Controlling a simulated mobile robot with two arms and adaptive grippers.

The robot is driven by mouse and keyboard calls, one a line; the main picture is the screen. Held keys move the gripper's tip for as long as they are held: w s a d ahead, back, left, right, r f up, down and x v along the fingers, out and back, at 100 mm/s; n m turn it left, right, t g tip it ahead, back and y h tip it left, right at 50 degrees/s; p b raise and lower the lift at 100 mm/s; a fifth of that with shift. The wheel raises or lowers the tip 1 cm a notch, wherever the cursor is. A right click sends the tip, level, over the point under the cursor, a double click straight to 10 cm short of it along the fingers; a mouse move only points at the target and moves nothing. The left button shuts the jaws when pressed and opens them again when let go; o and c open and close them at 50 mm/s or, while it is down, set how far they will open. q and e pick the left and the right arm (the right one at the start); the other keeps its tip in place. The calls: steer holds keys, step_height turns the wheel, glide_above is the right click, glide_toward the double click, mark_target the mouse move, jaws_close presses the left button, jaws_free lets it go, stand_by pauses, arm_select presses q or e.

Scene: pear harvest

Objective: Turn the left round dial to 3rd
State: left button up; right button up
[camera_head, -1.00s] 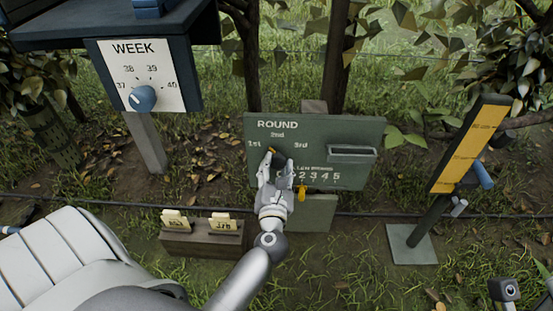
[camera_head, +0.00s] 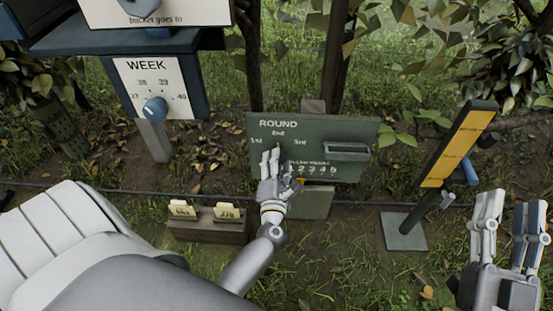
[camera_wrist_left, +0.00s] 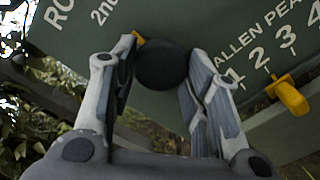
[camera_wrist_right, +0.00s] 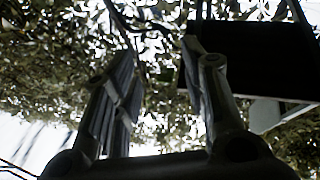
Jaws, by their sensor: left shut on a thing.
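The green ROUND board (camera_head: 353,168) stands in the middle of the head view, with the marks 1st, 2nd and 3rd. My left gripper (camera_head: 270,160) is at its round dial and hides the dial there. In the left wrist view the dial (camera_wrist_left: 162,68) is a dark round knob with a yellow pointer (camera_wrist_left: 138,38), between the fingers of my left gripper (camera_wrist_left: 160,85). The pointer shows beside the left finger, roughly toward the 2nd mark. The gripper is shut on the dial. My right gripper (camera_head: 508,215) is open and empty at the lower right, away from the board.
The board also has a slot and a yellow slider (camera_wrist_left: 289,94) under a row of numbers. A WEEK board with a blue dial (camera_head: 155,108) stands at left. A wooden box with tags (camera_head: 207,229) sits below. A yellow-faced post (camera_head: 455,148) stands at right.

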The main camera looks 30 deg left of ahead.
steer(key=s+d+f+g+h+p, duration=0.2)
steer(key=s+f+g+p, duration=0.1)
steer(key=f+g, duration=0.55)
steer(key=s+d+f+g+h+p, duration=0.25)
steer(key=f+g, duration=0.25)
steer(key=f, duration=0.7)
arm_select(q)
steer(key=shift+r+m+p, duration=0.15)
steer(key=shift+m+p, duration=0.75)
steer(key=shift+m, duration=2.2)
steer(key=shift+r+m+p, duration=0.1)
steer(key=shift+m+p, duration=0.75)
steer(key=shift+m, duration=2.25)
arm_select(e)
steer(key=s+d+f+g, duration=0.1)
steer(key=s+g, duration=0.1)
steer(key=s, duration=0.3)
steer(key=s+d+f+m+g+h, duration=0.1)
steer(key=s+d+f+g, duration=0.1)
steer(key=s+g, duration=0.1)
steer(key=shift+s, duration=0.9)
arm_select(q)
steer(key=o, duration=1)
steer(key=shift+o, duration=0.3)
arm_select(e)
steer(key=shift+w, duration=0.1)
